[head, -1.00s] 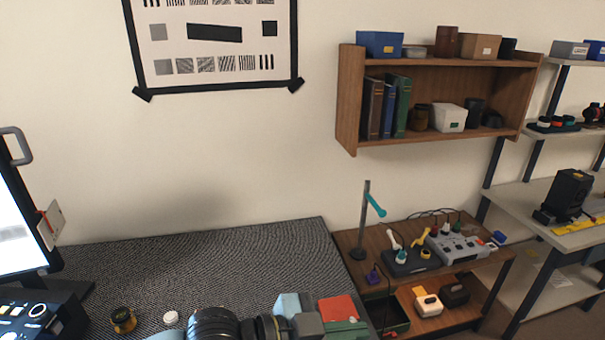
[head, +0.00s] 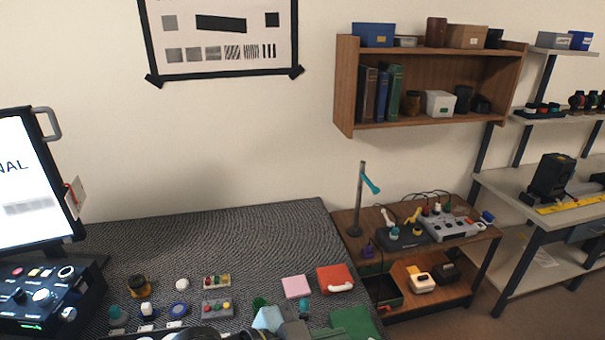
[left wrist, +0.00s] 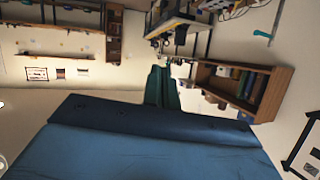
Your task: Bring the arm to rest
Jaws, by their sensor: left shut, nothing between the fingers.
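In the left wrist view my left gripper (left wrist: 162,88) shows its dark teal fingers together, with nothing between them. Its broad blue body fills the lower part of that view. The fingers stand in front of open room, with the shelf and wall beyond, and touch nothing there. In the head view, light blue and grey parts at the bottom edge look like my left arm, low over the front of the bench mat (head: 230,235). My right gripper is not in view.
Button blocks (head: 217,282), a pink pad (head: 295,287), a red case (head: 335,279) and a green cloth (head: 353,322) lie on the mat. A lit monitor (head: 25,180) and control box (head: 48,298) stand left. A side table (head: 450,242) stands right. The mat's back is clear.

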